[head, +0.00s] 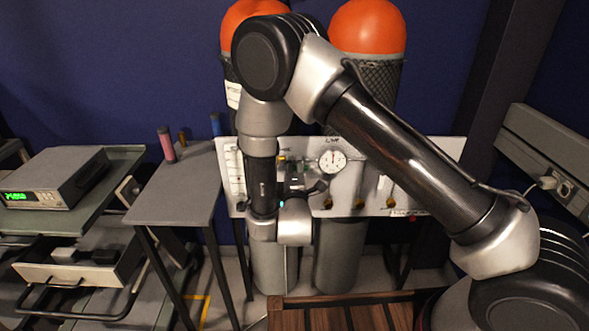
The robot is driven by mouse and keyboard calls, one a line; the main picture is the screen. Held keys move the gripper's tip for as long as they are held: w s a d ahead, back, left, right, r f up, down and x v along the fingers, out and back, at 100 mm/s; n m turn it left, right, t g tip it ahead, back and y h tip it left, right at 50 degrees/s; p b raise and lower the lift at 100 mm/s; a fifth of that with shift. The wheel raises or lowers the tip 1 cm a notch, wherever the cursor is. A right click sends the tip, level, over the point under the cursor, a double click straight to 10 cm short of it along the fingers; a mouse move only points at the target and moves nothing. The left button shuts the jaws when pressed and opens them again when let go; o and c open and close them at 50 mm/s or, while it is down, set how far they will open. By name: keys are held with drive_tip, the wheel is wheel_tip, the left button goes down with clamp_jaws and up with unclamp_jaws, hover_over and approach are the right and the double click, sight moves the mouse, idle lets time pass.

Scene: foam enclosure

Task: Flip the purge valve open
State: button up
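A white valve panel (432,160) stands upright in front of two orange-topped cylinders. It carries a round dial gauge (333,161) and several small brass fittings, one of them a brass valve (390,202) at the right. I cannot tell which fitting is the purge valve or how its lever is set; labels are too small to read. My gripper (302,186) is in front of the panel's left-centre part, below and left of the gauge. It is dark, small and partly hidden by my wrist. I cannot see whether its fingers are apart or touching anything.
Orange-topped cylinders (367,28) stand behind the panel. A grey side table (178,190) with a pink cylinder (166,143) is at left, near a cart with a green-display instrument (52,178). A slatted wooden surface (340,316) lies in front. A dark post (500,80) rises at right.

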drive_tip(key=shift+s, duration=0.1)
drive_tip(key=s, duration=0.7)
drive_tip(key=shift+s, duration=0.15)
drive_tip(key=shift+a, duration=0.1)
